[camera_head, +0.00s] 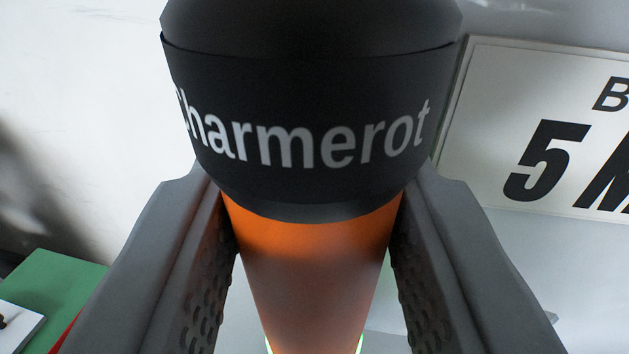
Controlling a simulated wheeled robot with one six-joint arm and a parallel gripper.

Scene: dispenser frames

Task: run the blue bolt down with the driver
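The driver (312,275) fills the middle of the view, with an orange body and a wide black head marked "Charmerot". My gripper (314,235) has one grey finger on each side of the orange body, just below the black head. The fingers are shut on the driver, and their inner pads lie against its sides. The driver's bit is not visible. The blue bolt is not in view.
A white sign (485,140) with black lettering, "B" and "5 M" showing, is behind at the right. A green flat thing (60,290) with a white sheet (15,325) lies at the lower left. A pale wall (80,80) fills the left background.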

